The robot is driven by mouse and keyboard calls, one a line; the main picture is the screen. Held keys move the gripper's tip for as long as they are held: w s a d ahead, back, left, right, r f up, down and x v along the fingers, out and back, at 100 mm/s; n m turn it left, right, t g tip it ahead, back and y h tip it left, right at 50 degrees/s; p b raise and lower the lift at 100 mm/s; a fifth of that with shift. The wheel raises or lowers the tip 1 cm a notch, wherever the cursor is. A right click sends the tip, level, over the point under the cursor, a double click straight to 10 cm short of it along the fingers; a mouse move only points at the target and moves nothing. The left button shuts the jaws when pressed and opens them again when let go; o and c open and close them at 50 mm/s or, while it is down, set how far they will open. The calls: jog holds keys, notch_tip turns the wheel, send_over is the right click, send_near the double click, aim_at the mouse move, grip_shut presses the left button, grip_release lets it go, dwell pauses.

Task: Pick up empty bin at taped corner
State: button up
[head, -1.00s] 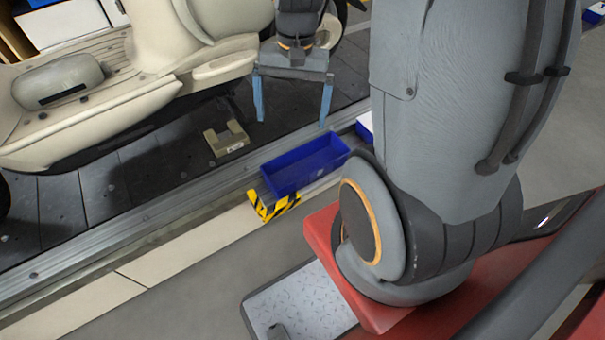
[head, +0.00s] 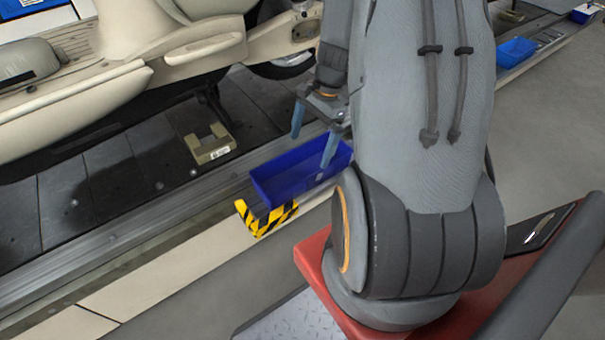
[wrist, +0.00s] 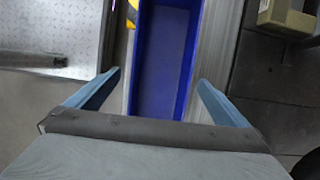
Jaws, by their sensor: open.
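The empty blue bin (head: 283,178) sits on the conveyor's edge ledge, right beside a corner marked with yellow and black striped tape (head: 265,217). My gripper (head: 313,142) is open above the bin's far right part, its two blue fingers pointing down. In the wrist view the bin (wrist: 164,60) runs lengthwise between the spread fingers of my gripper (wrist: 160,95), and its inside is bare. A bit of the yellow tape (wrist: 131,14) shows at the top edge there. The bin's near end is hidden behind my gripper body.
A beige scooter (head: 190,45) stands on the dark slats behind the bin. A beige bracket-like block (head: 209,146) lies on the slats near the bin. Another blue bin (head: 516,52) stands farther along the ledge at upper right. The grey floor at right is clear.

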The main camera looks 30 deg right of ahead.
jog(key=b+x, duration=0.2)
jog(key=x, duration=0.3)
jog(key=shift+w+a, duration=0.2)
jog(key=shift+c, duration=0.3)
jog(key=c, duration=1.4)
